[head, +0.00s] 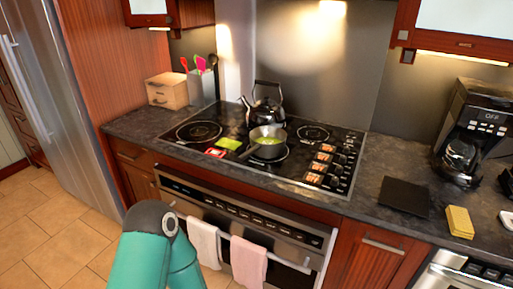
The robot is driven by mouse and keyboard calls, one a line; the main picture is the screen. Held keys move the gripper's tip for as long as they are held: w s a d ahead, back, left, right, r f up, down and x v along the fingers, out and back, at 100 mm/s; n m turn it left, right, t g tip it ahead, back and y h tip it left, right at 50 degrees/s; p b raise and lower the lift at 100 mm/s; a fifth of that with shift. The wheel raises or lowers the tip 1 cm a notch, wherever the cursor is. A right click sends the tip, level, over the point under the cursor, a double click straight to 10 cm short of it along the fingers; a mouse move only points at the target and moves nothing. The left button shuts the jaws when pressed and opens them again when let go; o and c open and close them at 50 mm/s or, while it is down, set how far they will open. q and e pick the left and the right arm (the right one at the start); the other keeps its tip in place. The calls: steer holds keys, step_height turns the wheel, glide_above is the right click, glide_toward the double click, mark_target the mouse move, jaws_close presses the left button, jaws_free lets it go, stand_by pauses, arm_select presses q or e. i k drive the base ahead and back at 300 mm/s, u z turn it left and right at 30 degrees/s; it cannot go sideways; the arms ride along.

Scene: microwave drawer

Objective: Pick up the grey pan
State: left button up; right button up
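The grey pan (257,149) sits upright on the black cooktop, on the front middle part. Something green (268,141) shows inside it. Its handle points to the lower left, toward the front of the counter. A teal arm of mine comes up from the bottom edge of the head view, well short of the cooktop. Neither gripper shows in this view, so I cannot see their state.
A dark kettle (264,108) stands right behind the pan. A green item (228,144) and a red item (215,153) lie left of it; several small food pieces lie right. Two towels hang on the oven handle (240,240). A coffee maker (472,130) stands at the right.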

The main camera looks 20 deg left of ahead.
mark_target(279, 136)
steer(key=i, duration=0.85)
steer(key=z, duration=0.05)
